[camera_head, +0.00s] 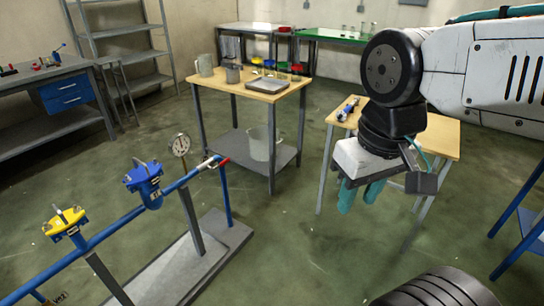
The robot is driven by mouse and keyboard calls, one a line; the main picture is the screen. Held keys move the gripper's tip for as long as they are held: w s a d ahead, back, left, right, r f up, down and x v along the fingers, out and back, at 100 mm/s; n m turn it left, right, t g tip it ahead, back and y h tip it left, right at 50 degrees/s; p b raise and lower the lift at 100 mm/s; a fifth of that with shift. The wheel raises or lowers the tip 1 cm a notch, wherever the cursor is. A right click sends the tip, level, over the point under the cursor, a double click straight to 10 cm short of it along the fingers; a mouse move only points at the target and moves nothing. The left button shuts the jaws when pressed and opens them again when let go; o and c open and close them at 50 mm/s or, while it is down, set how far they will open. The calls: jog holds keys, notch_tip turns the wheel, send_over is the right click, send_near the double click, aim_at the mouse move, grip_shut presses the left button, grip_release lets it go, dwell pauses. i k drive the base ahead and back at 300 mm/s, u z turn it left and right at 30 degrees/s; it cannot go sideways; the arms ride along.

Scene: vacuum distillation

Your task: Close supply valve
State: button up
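A blue pipe (112,229) on a stand runs from the lower left up toward the middle. It carries a yellow valve body (65,224) and a blue valve body (145,178), each with a handle on top. A small red handle (224,161) sits at the pipe's far end. I cannot tell which of these is the supply valve, nor whether each is open or closed. My gripper (360,203) hangs in the air right of the pipe, with teal fingers pointing down and a narrow gap between them. It appears empty and touches no valve.
A wooden-topped table (262,94) with jugs and a tray stands behind. Another wooden table (440,138) is behind my gripper. Open floor (290,235) lies between pipe and gripper.

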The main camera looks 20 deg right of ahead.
aim_at(227, 159)
jog(key=z, duration=0.15)
jog(key=i, duration=0.75)
jog(key=u, duration=0.65)
jog(key=i, duration=1.05)
jog(key=z, duration=0.55)
